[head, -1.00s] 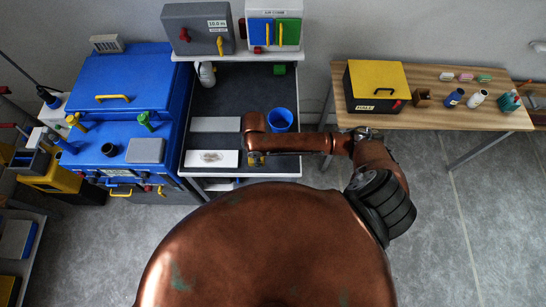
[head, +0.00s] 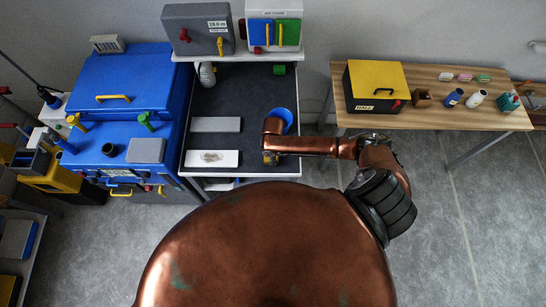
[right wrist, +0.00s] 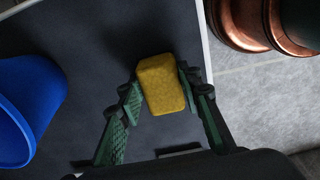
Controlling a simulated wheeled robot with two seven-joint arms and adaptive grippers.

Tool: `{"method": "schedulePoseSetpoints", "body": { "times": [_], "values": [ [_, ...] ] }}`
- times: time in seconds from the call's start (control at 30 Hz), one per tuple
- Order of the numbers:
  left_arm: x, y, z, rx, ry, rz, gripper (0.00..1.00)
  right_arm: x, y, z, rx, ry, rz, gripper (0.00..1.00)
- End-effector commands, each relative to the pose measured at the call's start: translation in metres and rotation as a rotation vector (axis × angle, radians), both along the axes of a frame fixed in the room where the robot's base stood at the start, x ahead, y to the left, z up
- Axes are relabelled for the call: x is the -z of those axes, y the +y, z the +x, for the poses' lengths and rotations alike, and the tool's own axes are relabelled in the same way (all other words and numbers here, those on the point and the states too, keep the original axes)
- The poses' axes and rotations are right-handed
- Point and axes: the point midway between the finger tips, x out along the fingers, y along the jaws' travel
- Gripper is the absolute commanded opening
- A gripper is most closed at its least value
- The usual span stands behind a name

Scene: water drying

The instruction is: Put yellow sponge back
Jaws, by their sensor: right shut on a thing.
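My right gripper (right wrist: 160,92) is shut on the yellow sponge (right wrist: 162,82), with a green-padded finger on each side of it. It is over the dark mat (right wrist: 95,35), near the mat's edge. In the head view the gripper (head: 270,157) is at the right front part of the mat (head: 258,90), mostly hidden under my arm. Only a bit of yellow shows there. A white board (head: 211,159) and a grey block (head: 216,124) lie on the mat to its left. My left gripper is not in view.
A blue cup (head: 286,112) stands on the mat behind my right gripper, partly hidden by my arm; the right wrist view shows it at left (right wrist: 28,105). A wooden table (head: 435,119) with a yellow-lidded box (head: 376,77) stands at right. The mat's back middle is clear.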

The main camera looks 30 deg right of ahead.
Motion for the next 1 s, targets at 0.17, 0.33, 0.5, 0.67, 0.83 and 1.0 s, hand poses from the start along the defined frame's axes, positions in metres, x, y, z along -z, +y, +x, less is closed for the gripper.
{"method": "schedulePoseSetpoints", "body": {
  "times": [0.17,0.33,0.5,0.67,0.83,1.0],
  "values": [
    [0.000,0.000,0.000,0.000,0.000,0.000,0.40,0.000,0.000,0.000,0.000,0.000,0.000,0.13],
    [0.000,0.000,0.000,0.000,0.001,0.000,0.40,0.003,0.000,0.000,0.000,0.000,0.000,0.36],
    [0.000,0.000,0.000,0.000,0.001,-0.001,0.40,0.003,0.000,0.000,0.000,0.001,-0.001,0.48],
    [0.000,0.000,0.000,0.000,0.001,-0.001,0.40,0.003,0.000,0.000,0.000,0.001,-0.001,0.50],
    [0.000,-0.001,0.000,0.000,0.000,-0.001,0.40,0.001,0.000,0.000,0.000,0.000,0.000,0.50],
    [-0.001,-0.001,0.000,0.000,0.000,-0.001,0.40,-0.018,0.000,0.001,0.000,-0.001,0.000,0.50]
  ]
}}
